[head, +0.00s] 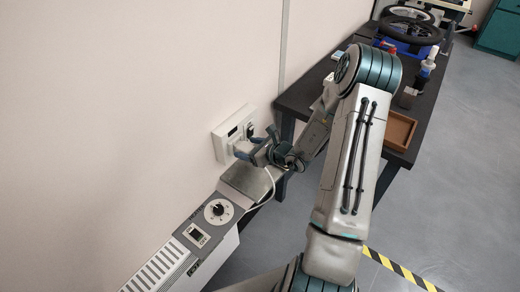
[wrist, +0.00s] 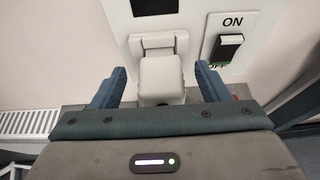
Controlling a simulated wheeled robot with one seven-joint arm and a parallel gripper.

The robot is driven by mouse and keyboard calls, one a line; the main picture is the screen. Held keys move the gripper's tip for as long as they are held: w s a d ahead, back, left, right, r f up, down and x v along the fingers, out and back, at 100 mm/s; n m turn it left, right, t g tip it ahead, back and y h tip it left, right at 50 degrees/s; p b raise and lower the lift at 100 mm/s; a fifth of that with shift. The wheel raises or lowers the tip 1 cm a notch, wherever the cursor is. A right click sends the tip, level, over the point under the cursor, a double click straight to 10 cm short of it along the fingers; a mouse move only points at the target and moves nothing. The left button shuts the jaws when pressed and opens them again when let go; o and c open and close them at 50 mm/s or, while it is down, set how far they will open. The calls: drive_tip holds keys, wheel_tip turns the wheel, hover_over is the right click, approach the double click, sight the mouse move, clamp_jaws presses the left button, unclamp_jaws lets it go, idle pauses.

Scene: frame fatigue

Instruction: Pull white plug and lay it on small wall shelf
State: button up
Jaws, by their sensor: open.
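The white plug (wrist: 160,80) sits at the white wall socket box (wrist: 120,25), centred between my two fingers in the wrist view. My gripper (wrist: 160,88) is open, one blue finger on each side of the plug, with gaps showing on both sides. In the head view my gripper (head: 257,147) is at the socket box (head: 224,146), and the plug is largely hidden by it. A white cable (head: 268,188) hangs below it. The small grey wall shelf (head: 246,182) is just below the socket box and looks bare.
An ON/OFF switch (wrist: 229,45) is right of the plug. A white heater (head: 170,268) with a dial (head: 218,211) is below left on the wall. A dark workbench (head: 297,98) with a wooden tray (head: 398,130) stands to the right.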

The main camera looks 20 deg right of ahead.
drive_tip(key=shift+x, duration=1.15)
drive_tip(key=c, duration=1.2)
